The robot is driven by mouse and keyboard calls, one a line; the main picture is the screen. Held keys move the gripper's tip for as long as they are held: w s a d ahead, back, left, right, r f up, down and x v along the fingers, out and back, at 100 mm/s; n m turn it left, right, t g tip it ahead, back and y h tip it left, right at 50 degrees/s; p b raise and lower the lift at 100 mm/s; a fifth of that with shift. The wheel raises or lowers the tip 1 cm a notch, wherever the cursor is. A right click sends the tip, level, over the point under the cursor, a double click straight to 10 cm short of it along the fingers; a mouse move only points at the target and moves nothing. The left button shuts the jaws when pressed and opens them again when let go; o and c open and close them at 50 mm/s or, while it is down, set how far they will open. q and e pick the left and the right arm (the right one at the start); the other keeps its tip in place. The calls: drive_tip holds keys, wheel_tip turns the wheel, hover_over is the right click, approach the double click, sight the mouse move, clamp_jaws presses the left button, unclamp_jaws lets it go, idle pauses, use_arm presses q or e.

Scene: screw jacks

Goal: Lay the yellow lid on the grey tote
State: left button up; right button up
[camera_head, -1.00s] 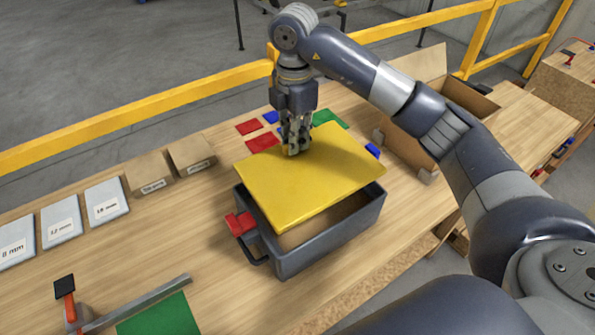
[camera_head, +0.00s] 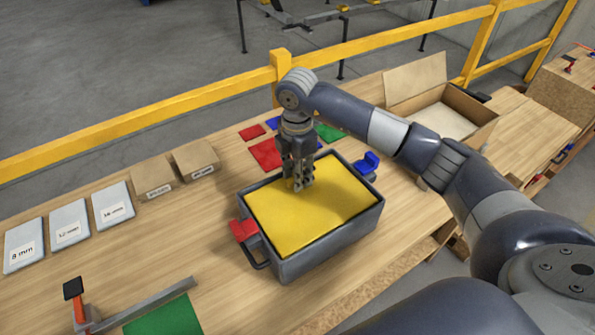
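The yellow lid (camera_head: 325,212) lies flat and level within the rim of the grey tote (camera_head: 325,245), lined up with its walls. The tote stands on the wooden workbench, with a red clamp part (camera_head: 243,230) at its left end and a blue one (camera_head: 367,163) at its far right. My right gripper (camera_head: 297,186) points down at the lid's far-left part, fingertips at its knob or top. Whether the fingers grip is hard to see. My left gripper is not in view.
Small cardboard boxes (camera_head: 153,178) and labelled grey packs (camera_head: 69,222) line the bench on the left. An open cardboard box (camera_head: 440,118) stands at the far right. Red, blue and green pads lie behind the tote. A green pad (camera_head: 165,317) and a metal bar lie in front.

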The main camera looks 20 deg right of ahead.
drive_tip(key=shift+r, duration=0.1)
drive_tip(key=shift+r+b, duration=0.35)
drive_tip(key=shift+r, duration=0.2)
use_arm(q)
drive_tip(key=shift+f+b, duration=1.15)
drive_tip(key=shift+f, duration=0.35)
use_arm(e)
wheel_tip(320, 180, up, 11)
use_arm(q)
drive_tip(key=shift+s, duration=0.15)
use_arm(e)
drive_tip(key=shift+f, duration=0.1)
